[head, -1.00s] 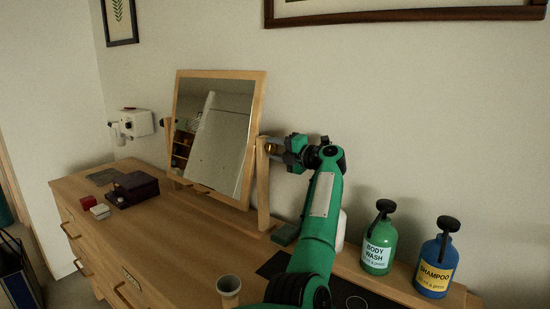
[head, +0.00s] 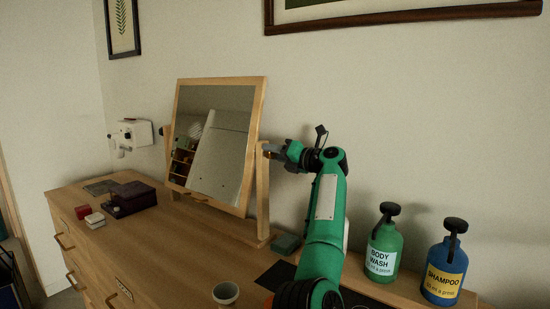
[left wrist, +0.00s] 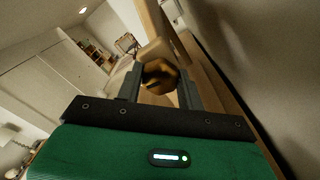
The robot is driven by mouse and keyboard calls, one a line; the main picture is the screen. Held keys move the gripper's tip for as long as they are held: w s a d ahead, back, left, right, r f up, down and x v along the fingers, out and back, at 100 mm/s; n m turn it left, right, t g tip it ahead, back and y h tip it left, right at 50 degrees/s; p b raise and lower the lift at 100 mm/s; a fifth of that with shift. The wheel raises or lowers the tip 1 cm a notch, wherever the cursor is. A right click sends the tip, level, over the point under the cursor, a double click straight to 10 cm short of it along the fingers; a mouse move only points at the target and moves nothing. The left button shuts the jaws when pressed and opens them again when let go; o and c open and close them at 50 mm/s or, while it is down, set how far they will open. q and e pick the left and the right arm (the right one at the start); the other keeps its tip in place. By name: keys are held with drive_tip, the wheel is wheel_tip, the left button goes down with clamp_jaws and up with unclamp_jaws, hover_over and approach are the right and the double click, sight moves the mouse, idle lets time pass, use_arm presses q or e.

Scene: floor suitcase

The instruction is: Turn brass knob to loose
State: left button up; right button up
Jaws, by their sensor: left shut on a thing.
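The wooden-framed mirror (head: 215,135) stands on the dresser between two posts. The brass knob (left wrist: 159,74) is a faceted, brass-coloured piece at the side of the right-hand post (head: 263,195). In the left wrist view it sits between the two grey fingers. My left gripper (head: 271,151) has its fingers on both sides of the knob and is shut on it. In the head view the fingers mostly hide the knob. I cannot tell how far the knob is turned. My right gripper is not in view.
Green body wash (head: 383,245) and blue shampoo (head: 443,269) pump bottles stand right of my arm. A small cup (head: 226,292) is in front. A dark purple box (head: 133,198) and small red and white boxes lie at left. The wall is close behind the mirror.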

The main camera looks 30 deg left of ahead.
use_arm(q)
drive_tip(key=shift+f, duration=0.2)
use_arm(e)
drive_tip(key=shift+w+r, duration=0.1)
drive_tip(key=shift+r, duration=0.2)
use_arm(q)
drive_tip(key=o, duration=1)
drive_tip(key=shift+r, duration=0.1)
drive_tip(key=d, duration=0.5)
drive_tip(key=d+b, duration=0.1)
drive_tip(key=d, duration=0.1)
drive_tip(key=shift+s+d, duration=0.25)
drive_tip(key=shift+d, duration=0.05)
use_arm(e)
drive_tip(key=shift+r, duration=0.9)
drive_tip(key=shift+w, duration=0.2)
